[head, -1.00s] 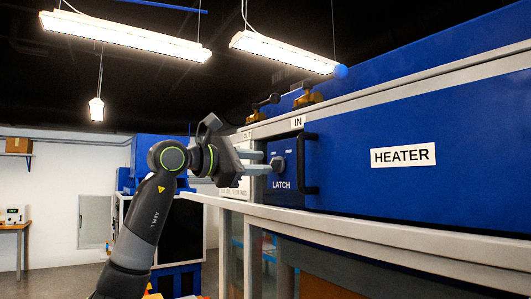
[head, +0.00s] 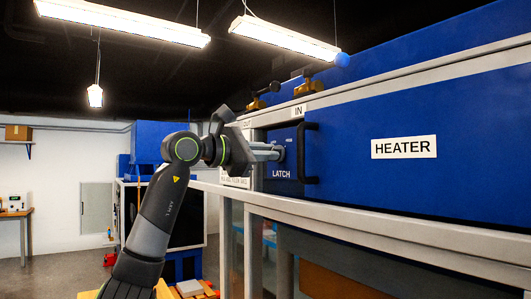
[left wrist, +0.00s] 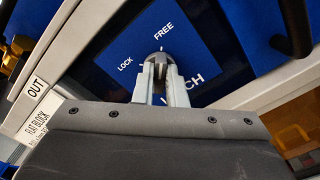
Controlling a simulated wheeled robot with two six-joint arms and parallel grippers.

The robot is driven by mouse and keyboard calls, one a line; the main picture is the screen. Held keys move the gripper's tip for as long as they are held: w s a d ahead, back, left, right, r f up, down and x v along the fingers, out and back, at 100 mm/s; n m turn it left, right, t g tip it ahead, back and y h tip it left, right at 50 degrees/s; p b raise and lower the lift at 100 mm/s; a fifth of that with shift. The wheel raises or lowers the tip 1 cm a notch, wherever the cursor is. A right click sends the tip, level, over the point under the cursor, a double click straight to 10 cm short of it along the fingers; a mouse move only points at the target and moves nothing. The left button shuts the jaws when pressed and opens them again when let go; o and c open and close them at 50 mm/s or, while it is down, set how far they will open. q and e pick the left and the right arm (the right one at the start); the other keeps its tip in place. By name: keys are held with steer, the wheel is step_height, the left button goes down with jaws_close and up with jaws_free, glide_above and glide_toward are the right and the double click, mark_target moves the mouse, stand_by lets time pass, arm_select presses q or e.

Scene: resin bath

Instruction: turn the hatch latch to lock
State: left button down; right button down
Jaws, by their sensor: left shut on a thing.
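The latch is a grey knob (left wrist: 160,62) on a blue hatch panel (head: 283,186) marked LATCH. In the left wrist view, the words LOCK and FREE are printed around the knob, with FREE above it and LOCK to its left. My left gripper (head: 277,152) reaches the panel from the left and is shut on the knob. Its two pale fingers (left wrist: 160,78) lie on either side of the knob in the left wrist view. In the head view the fingers hide most of the knob. My right gripper is not in view.
The blue heater housing (head: 400,190) fills the right side, with a pale frame rail (head: 390,235) below. Brass-coloured fittings (head: 305,87) sit above the IN label. The space left of the arm is open.

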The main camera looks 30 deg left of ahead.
arm_select(q)
steer(key=shift+n, duration=0.3)
steer(key=shift+w+a+n+p, duration=0.1)
steer(key=shift+n+p, duration=0.05)
steer(key=shift+n, duration=2.7)
steer(key=shift+a+n+p, duration=0.15)
steer(key=shift+n, duration=2.75)
steer(key=shift+w+a+n+p, duration=0.1)
steer(key=shift+n+p, duration=0.05)
steer(key=shift+n, duration=2.7)
steer(key=c, duration=1.5)
jaws_free()
